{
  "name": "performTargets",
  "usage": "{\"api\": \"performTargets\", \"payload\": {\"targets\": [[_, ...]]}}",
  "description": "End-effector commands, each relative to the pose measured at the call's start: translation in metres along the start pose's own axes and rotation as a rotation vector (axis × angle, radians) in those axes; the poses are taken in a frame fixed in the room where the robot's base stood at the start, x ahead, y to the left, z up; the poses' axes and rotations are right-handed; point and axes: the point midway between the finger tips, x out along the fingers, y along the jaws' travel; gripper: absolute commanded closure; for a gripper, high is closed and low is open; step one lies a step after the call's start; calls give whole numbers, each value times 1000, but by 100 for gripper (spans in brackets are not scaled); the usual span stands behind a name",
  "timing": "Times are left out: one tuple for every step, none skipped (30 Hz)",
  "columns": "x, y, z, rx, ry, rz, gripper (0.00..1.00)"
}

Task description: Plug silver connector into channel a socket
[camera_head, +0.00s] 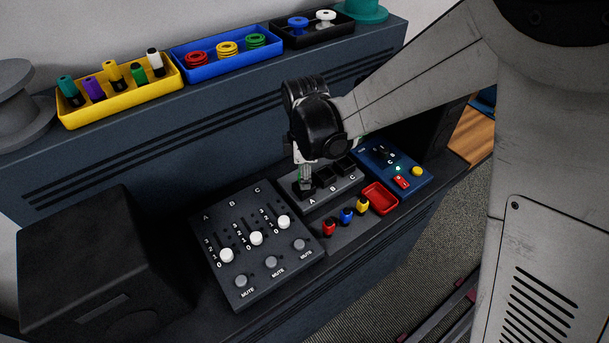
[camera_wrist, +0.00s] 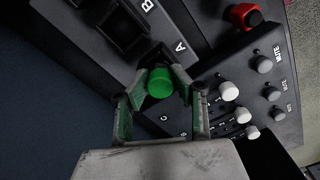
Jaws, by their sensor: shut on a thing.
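My gripper (camera_head: 306,183) points down over the socket marked A on the dark socket block (camera_head: 345,183). In the wrist view my gripper (camera_wrist: 163,92) is shut on a green cylindrical connector (camera_wrist: 160,83). Only its round green end shows; no silver part can be made out. The connector stands at the A socket (camera_wrist: 150,57), next to the letter A. Its lower end is hidden, so I cannot tell how deep it sits. The B socket (camera_wrist: 122,27) beside it looks empty.
A mixer panel (camera_head: 258,245) with white sliders lies to the front left. Red, blue and yellow plugs (camera_head: 346,215) and a red tray (camera_head: 379,198) lie in front. A blue panel (camera_head: 397,170) is at right. A yellow tray (camera_head: 120,92) of coloured connectors stands on the shelf.

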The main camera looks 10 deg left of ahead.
Motion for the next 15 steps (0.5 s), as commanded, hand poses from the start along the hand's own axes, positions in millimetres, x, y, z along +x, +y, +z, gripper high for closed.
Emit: {"api": "performTargets", "payload": {"targets": [[2, 0, 0, 0, 0, 0, 100], [2, 0, 0, 0, 0, 0, 100], [3, 0, 0, 0, 0, 0, 100], [4, 0, 0, 0, 0, 0, 100], [4, 0, 0, 0, 0, 0, 100], [5, 0, 0, 0, 0, 0, 100], [5, 0, 0, 0, 0, 0, 100], [5, 0, 0, 0, 0, 0, 100], [5, 0, 0, 0, 0, 0, 100], [4, 0, 0, 0, 0, 0, 100], [4, 0, 0, 0, 0, 0, 100], [4, 0, 0, 0, 0, 0, 100], [4, 0, 0, 0, 0, 0, 100], [4, 0, 0, 0, 0, 0, 76], [4, 0, 0, 0, 0, 0, 71]]}}
